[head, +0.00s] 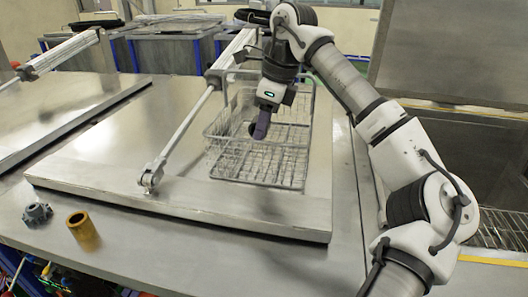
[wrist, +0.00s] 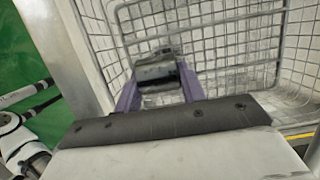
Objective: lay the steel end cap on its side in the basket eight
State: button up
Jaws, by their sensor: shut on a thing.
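The wire basket (head: 309,135) stands on a large steel lid; its wire wall also shows in the wrist view (wrist: 215,30). No number is readable on it. My gripper (head: 260,130) points down inside the basket, within its walls. In the wrist view my gripper (wrist: 158,82) has its purple fingers shut on the steel end cap (wrist: 156,68), a short grey cylinder that appears to lie on its side. In the head view the cap is mostly hidden by the fingers. I cannot tell whether it touches the basket floor.
A grey toothed part (head: 37,214) and a brass-coloured ring (head: 82,227) stand on the bench at front left. A pneumatic cylinder (head: 185,125) slants beside the basket's left. Another steel lid (head: 50,110) lies at left.

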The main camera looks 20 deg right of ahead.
jog(key=shift+f+p, duration=0.3)
jog(key=shift+f, duration=3.4)
jog(key=shift+f, duration=0.1)
jog(key=o, duration=1.3)
jog(key=shift+f, duration=0.1)
jog(key=v, duration=1.2)
jog(key=shift+b, duration=0.4)
